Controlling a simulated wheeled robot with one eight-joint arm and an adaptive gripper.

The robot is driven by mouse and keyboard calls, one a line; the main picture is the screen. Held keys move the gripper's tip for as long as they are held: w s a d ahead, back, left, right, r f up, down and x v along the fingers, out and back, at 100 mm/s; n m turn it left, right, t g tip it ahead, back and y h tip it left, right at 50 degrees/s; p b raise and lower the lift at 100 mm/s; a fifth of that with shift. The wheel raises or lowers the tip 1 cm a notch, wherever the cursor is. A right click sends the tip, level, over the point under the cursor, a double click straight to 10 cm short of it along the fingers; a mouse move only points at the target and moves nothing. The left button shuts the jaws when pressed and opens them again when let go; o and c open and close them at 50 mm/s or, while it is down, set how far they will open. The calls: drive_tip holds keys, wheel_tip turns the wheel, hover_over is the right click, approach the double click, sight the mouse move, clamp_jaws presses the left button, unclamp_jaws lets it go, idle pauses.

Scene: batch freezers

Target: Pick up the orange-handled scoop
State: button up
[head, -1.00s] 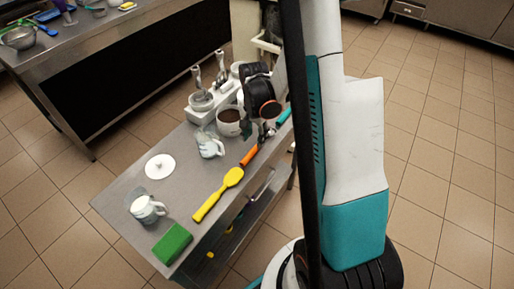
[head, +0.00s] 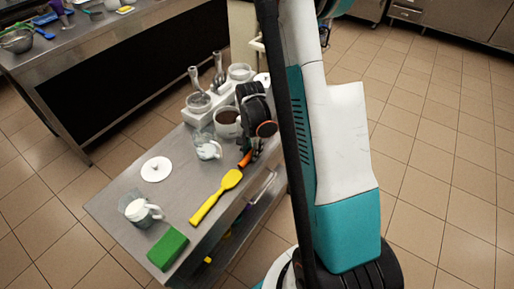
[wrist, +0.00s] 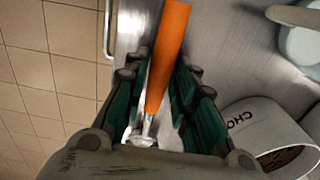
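The orange-handled scoop (wrist: 168,50) lies on the steel table; its orange handle runs lengthwise between my fingers in the wrist view, with a bit of its metal part showing near the palm. In the head view only a short piece of the orange handle (head: 245,160) shows below my gripper (head: 250,146); the rest is hidden behind it. In the wrist view my gripper (wrist: 157,88) is open, one teal-and-black finger on each side of the handle, with narrow gaps. I cannot tell how far the fingertips are above the tabletop.
A white cup (wrist: 262,130) lettered "CHO" with dark contents is close on the right in the wrist view. On the table (head: 110,205) are a yellow spatula (head: 215,197), a glass pitcher (head: 207,147), a white lid (head: 156,169), another pitcher (head: 140,211) and a green block (head: 168,248).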

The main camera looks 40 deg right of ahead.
clamp_jaws()
